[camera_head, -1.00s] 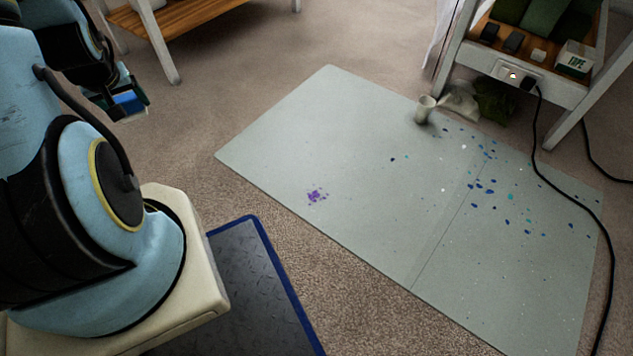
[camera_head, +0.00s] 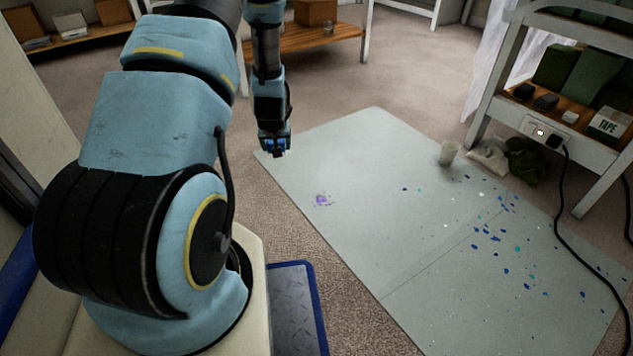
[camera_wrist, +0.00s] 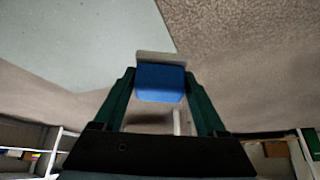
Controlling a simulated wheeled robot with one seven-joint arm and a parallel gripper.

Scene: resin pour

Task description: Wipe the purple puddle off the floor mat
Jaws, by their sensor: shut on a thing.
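My gripper (camera_head: 273,148) hangs by the mat's far left corner, up and left of the puddle in the head view. It is shut on a blue sponge-like block (camera_wrist: 160,84) with a pale grey edge, held between both fingers in the wrist view. The block appears apart from the mat; its height is hard to tell. The puddle cannot be made out in the wrist view.
Blue and teal specks (camera_head: 495,235) dot the mat's right half. A black cable (camera_head: 563,215) crosses its right side. A white shelf unit (camera_head: 560,130) stands behind. The mat around the puddle is clear.

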